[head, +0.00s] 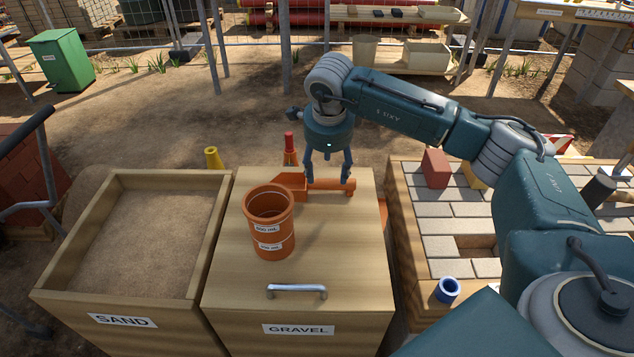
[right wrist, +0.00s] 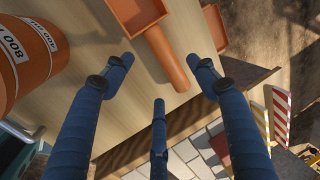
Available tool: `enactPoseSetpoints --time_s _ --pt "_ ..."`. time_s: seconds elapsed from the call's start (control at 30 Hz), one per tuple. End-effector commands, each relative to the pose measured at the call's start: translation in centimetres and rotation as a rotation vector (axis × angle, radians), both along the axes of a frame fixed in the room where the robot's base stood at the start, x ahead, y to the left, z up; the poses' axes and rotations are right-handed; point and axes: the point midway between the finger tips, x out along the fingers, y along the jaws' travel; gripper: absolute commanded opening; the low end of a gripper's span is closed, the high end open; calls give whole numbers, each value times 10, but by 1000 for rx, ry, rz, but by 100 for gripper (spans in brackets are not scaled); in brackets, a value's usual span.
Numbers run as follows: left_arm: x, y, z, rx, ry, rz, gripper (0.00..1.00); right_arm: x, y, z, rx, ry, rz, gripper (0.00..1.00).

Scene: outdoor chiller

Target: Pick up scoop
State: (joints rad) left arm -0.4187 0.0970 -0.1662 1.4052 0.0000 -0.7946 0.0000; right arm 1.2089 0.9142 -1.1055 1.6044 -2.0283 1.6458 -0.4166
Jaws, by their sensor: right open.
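The orange scoop (head: 291,182) lies on the wooden lid of the gravel box (head: 340,260), near its back edge, with its pan to the left and its handle to the right. In the right wrist view the scoop (right wrist: 168,60) shows its handle between my spread fingers. My right gripper (head: 329,180) points down over the handle, open and empty, its fingers on either side. It also shows in the right wrist view (right wrist: 164,64). I cannot tell whether the fingers touch the handle. My left gripper is out of view.
An orange measuring container (head: 270,225) stands on the lid in front of the scoop. A sand box (head: 130,235) adjoins on the left. A paved brick table (head: 440,210) with a blue cup (head: 448,290) is on the right. The front right of the lid is clear.

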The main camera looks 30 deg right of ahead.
Motion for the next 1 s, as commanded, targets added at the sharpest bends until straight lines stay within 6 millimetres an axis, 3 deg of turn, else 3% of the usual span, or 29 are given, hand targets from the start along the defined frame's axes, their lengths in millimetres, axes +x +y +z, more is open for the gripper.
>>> enactPoseSetpoints --time_s 0.6,0.87,0.9,1.0 --pt "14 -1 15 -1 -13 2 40 16 -14 -69 0 0 -1 58" --pt "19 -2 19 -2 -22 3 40 17 -15 -73 -1 -1 0 58" --pt "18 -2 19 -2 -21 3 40 17 -15 -73 -1 -1 0 56" --pt "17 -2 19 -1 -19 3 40 17 -15 -72 -1 -1 0 36"
